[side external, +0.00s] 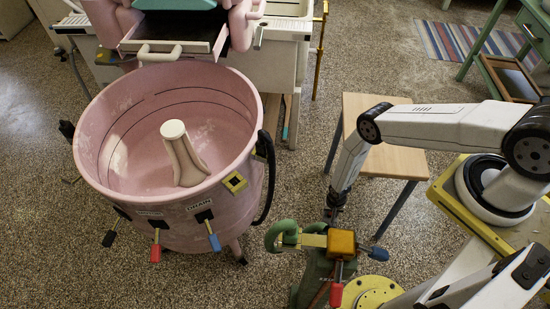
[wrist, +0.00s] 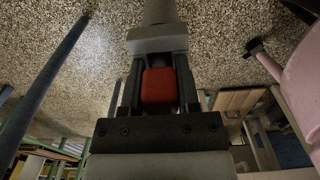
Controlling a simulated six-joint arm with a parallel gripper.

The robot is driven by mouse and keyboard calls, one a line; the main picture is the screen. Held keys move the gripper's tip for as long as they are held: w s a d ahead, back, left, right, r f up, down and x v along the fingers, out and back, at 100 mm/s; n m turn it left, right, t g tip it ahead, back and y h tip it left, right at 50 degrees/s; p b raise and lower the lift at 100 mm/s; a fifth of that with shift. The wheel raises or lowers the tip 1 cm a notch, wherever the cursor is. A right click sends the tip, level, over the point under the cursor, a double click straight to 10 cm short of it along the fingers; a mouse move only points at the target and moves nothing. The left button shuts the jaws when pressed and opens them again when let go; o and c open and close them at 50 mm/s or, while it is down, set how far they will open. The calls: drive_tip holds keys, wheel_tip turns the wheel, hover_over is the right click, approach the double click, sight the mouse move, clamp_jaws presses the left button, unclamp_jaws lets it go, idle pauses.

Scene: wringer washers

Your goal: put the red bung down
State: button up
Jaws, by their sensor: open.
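My gripper (side external: 334,208) points down beside a green and yellow fitting in the side view, with its fingertips small and dark there. In the wrist view my gripper (wrist: 160,72) has its two dark fingers apart. The red bung (wrist: 158,88) shows as a rounded red block between them. I cannot tell whether either finger touches it. A grey block (wrist: 157,40) with a pipe sits just beyond the bung. I cannot make out the bung in the side view.
A pink washer tub (side external: 95,150) with a pale agitator (side external: 184,155) stands at left. The green fitting (side external: 283,235) carries a yellow block (side external: 341,242) and red (side external: 336,294) and blue (side external: 378,254) handles. A small wooden table (side external: 400,162) stands behind my gripper. Speckled floor lies open between.

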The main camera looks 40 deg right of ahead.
drive_tip(key=shift+r, duration=6.3)
drive_tip(key=w+r+n+t, duration=0.15)
drive_tip(key=w+r, duration=0.35)
drive_tip(key=r, duration=0.7)
drive_tip(key=w+r+n, duration=0.3)
drive_tip(key=w+r, duration=0.1)
drive_tip(key=r, duration=0.8)
drive_tip(key=s+r+n, duration=0.2)
drive_tip(key=s+r, duration=0.2)
drive_tip(key=r, duration=0.7)
drive_tip(key=s+a+r+n+t, duration=0.1)
drive_tip(key=s+r, duration=0.4)
drive_tip(key=r, duration=0.6)
drive_tip(key=shift+s+a+n, duration=0.15)
drive_tip(key=shift+s+n, duration=0.05)
drive_tip(key=shift+n, duration=0.55)
